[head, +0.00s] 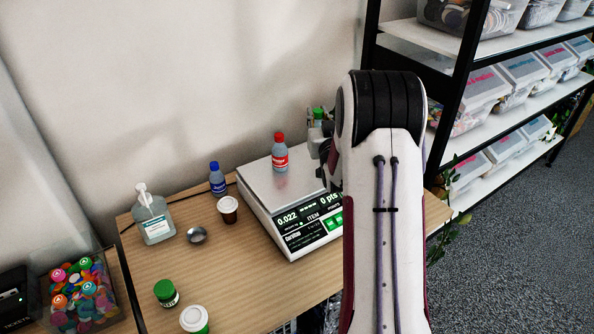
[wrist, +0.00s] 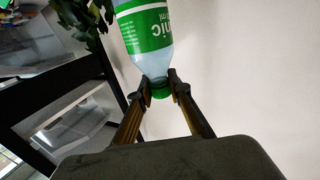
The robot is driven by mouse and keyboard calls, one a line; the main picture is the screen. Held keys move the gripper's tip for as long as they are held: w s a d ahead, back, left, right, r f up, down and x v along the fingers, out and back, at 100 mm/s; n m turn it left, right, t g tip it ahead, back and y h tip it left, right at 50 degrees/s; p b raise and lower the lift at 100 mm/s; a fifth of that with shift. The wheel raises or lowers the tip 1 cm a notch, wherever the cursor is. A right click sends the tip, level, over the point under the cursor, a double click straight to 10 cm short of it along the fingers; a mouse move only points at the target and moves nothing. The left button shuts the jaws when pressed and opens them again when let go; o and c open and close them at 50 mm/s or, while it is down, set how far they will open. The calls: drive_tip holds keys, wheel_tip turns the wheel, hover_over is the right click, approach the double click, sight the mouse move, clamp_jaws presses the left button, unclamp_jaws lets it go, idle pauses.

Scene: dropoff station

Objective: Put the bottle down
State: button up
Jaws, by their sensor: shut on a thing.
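My gripper (wrist: 160,86) is shut on the green cap of a clear bottle (wrist: 148,35) with a green and white label. In the wrist view the bottle extends away from the fingers, cap end nearest me, and its far end is cut off. In the head view a bit of green shows at my gripper (head: 320,122), beside my arm and over the back right of the scale (head: 258,190). My arm hides most of the bottle there, so I cannot tell whether its base touches anything.
A red-capped bottle (head: 280,157) stands on the scale. A blue-capped bottle (head: 217,181), a brown cup (head: 228,211), a metal dish (head: 197,236), a sanitizer bottle (head: 155,223) and a green-lidded jar (head: 166,294) stand on the wooden table (head: 235,270). A shelf rack (head: 462,70) stands right.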

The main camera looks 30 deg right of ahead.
drive_tip(key=shift+s+d+f, duration=0.2)
drive_tip(key=shift+d+f, duration=0.1)
drive_tip(key=shift+d, duration=0.05)
drive_tip(key=shift+f, duration=3.15)
drive_tip(key=shift+f, duration=1.85)
drive_tip(key=shift+f, duration=0.15)
drive_tip(key=o, duration=0.8)
